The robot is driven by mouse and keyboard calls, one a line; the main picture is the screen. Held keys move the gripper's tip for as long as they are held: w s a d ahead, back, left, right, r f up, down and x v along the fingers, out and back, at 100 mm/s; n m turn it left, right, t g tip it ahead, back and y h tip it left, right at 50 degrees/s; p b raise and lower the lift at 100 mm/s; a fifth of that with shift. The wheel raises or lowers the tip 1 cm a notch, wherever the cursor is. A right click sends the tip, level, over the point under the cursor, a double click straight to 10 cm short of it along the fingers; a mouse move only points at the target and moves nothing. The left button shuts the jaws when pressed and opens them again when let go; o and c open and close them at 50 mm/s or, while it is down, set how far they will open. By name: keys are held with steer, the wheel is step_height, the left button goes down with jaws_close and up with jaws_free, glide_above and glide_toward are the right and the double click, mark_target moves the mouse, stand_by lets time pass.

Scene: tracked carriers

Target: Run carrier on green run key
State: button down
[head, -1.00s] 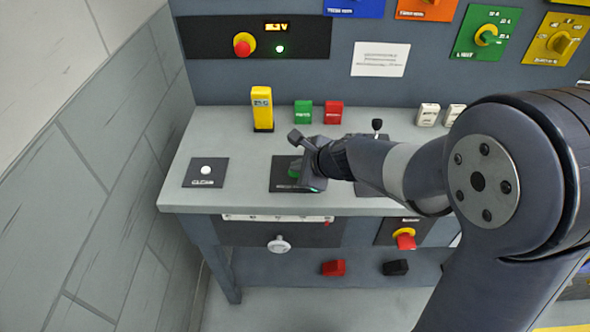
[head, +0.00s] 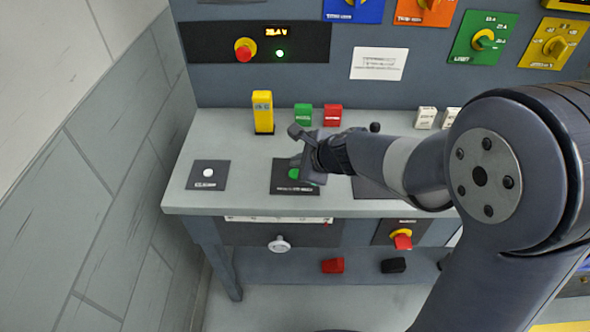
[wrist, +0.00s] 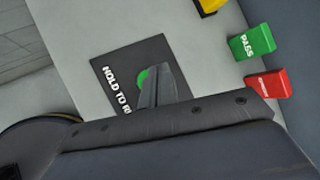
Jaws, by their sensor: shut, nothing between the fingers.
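The green run key (head: 293,173) is a round green button on a black plate on the bench top. The plate (wrist: 108,60) reads "HOLD TO R..." in the wrist view, the rest hidden. My gripper (head: 302,163) is shut and empty over the plate, partly covering the key. In the wrist view its closed fingers (wrist: 155,84) lie over the right part of the green key (wrist: 142,76). I cannot tell whether they touch it. I cannot make out a carrier for certain.
A yellow block (head: 263,112), a green block (head: 303,114) and a red block (head: 333,116) stand behind the key. A plate with a white button (head: 207,173) is at left. A lit display (head: 276,32) and a red knob (head: 245,50) are on the back panel.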

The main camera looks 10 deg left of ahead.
steer(key=shift+r+p, duration=1.45)
steer(key=shift+r, duration=0.5)
stand_by(0.6)
